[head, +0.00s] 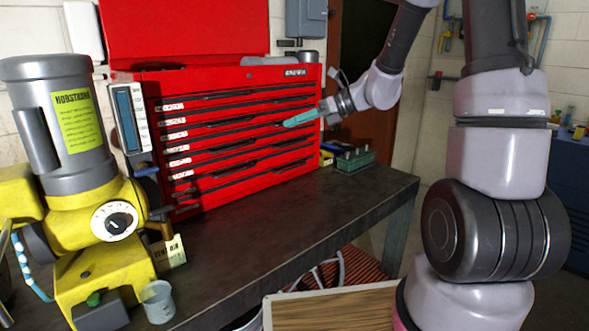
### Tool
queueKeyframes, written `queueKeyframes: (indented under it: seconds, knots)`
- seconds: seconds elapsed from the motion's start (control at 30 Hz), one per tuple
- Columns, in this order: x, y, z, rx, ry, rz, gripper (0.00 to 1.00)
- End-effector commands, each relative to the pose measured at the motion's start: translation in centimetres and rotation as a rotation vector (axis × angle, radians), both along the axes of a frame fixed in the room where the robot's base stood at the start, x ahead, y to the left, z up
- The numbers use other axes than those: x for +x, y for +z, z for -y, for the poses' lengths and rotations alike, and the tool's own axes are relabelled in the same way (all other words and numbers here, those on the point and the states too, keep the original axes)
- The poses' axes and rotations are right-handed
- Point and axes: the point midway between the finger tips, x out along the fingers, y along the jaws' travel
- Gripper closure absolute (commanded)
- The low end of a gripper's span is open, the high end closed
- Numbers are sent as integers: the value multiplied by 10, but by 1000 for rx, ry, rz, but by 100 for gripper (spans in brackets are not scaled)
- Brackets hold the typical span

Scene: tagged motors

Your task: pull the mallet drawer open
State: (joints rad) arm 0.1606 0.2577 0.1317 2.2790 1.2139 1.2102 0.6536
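A red tool chest (231,78) with several drawers stands on the dark workbench. Each drawer has a white label at its left end; the lettering is too small to read, so I cannot tell which is the mallet drawer. All drawers look closed. My gripper (290,122) reaches in from the right, its teal fingers pointing left at the right half of the chest front, by the upper-middle drawers. The fingers overlap in this view, so their opening is hidden. I cannot tell whether they touch a drawer handle.
A green tray of small parts (355,161) sits right of the chest. The workbench (270,217) is bare in front of the chest. A wooden-topped surface (335,308) is nearer.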

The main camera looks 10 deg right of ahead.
Motion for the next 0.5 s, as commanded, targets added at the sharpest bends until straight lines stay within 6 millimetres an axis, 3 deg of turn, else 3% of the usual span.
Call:
queueKeyframes:
  seconds: [0.1,0.3,0.5]
  knots:
    - [44,-36,6,199,-193,-218,75]
    - [110,-109,33,532,-532,-548,75]
    - [146,-183,69,796,-813,-777,75]
